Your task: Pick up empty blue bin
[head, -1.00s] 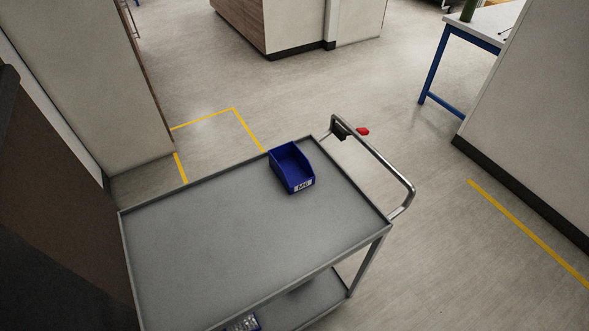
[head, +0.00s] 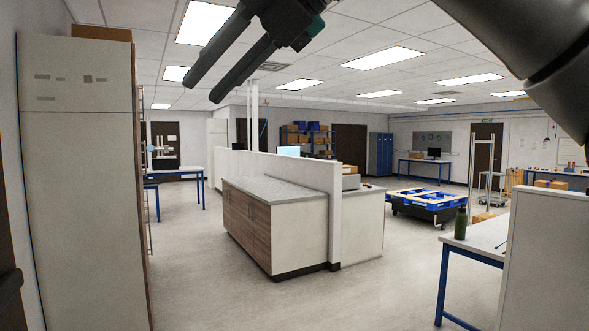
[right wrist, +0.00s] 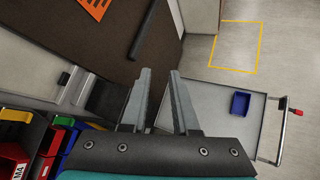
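The blue bin (right wrist: 240,103) shows small in the right wrist view, on the grey top of the cart (right wrist: 212,92) near its handle. It is too small there to see well inside. My right gripper (head: 202,90) is raised high at the top of the head view, its two dark fingers apart with nothing between them. In the right wrist view my right gripper (right wrist: 160,72) also shows open and empty, well away from the bin. The head view does not show the bin or the cart. My left gripper is not in view.
Red bins (right wrist: 14,152) and other coloured bins stand on a rack at the lower left of the right wrist view. In the head view, a wood-fronted counter (head: 245,225) stands mid-room, a tall pale cabinet (head: 80,180) at left, with open floor between.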

